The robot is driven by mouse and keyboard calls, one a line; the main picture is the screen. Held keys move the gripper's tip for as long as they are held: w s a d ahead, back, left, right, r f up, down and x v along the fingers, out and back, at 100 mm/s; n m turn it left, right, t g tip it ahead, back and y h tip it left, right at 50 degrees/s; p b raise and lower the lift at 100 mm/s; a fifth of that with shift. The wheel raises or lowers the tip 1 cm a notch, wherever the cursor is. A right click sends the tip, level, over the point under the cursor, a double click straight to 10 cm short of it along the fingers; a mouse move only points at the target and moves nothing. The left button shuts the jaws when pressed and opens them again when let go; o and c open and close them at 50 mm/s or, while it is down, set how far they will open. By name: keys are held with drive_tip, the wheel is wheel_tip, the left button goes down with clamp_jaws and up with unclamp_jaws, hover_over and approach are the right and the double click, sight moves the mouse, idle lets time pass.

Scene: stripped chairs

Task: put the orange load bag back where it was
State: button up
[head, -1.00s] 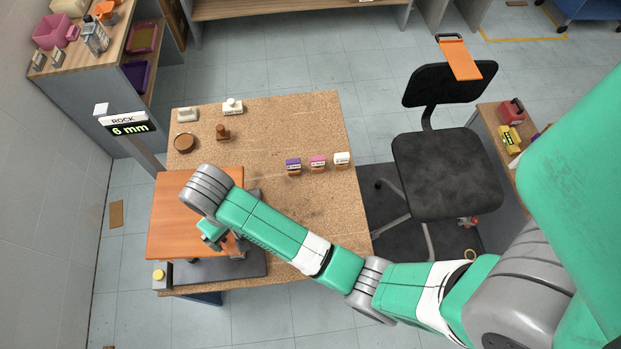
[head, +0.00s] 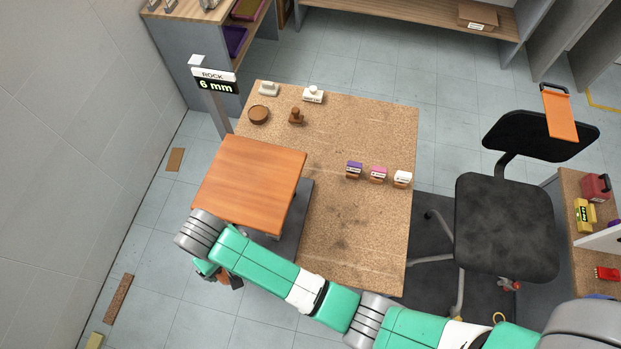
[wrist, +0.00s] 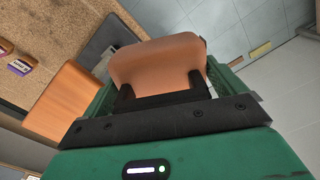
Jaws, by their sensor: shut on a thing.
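My gripper (head: 224,276) is low at the left in the head view, beyond the table's front left edge and over the floor. It is shut on an orange-tan block-like piece with a black handle, which looks like the orange load bag (wrist: 157,58) in the wrist view. My wrist and gripper hide most of it in the head view. A second orange flat piece with a dark bar (head: 560,115) hangs over the back of the black chair (head: 507,225).
The cork-topped table (head: 360,240) holds purple, pink and white small blocks (head: 378,173), a brown round dish (head: 258,114) and a brown knob (head: 296,116). A post display (head: 217,85) reads "ROCK 6 mm". Floor at the left is mostly clear, with loose strips (head: 118,298).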

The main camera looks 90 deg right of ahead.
drive_tip(key=s+f+m+b, duration=0.1)
drive_tip(key=s+f+m, duration=0.2)
drive_tip(key=s+f, duration=0.55)
drive_tip(key=s+f+m+b, duration=0.1)
drive_tip(key=s+f+m, duration=0.4)
drive_tip(key=s, duration=0.6)
drive_tip(key=s+a+f+m+b, duration=0.1)
drive_tip(key=s+a+f+m, duration=0.15)
drive_tip(key=s, duration=0.75)
drive_tip(key=s+a+f+m+b, duration=0.15)
drive_tip(key=s+a+f, duration=0.25)
drive_tip(key=s, duration=0.6)
drive_tip(key=d, duration=1.1)
drive_tip(key=d+f, duration=0.1)
drive_tip(key=d, duration=0.4)
drive_tip(key=shift+w+d+f, duration=0.1)
drive_tip(key=shift+w+d, duration=0.05)
drive_tip(key=shift+w, duration=0.2)
drive_tip(key=shift+d+f+b, duration=0.15)
drive_tip(key=shift+f+b, duration=0.55)
drive_tip(key=shift+f, duration=1.05)
drive_tip(key=shift+f, duration=0.2)
drive_tip(key=o, duration=1.4)
wheel_tip(320, 180, up, 12)
drive_tip(key=p, duration=0.2)
drive_tip(key=shift+r+p, duration=0.2)
drive_tip(key=shift+p, duration=0.2)
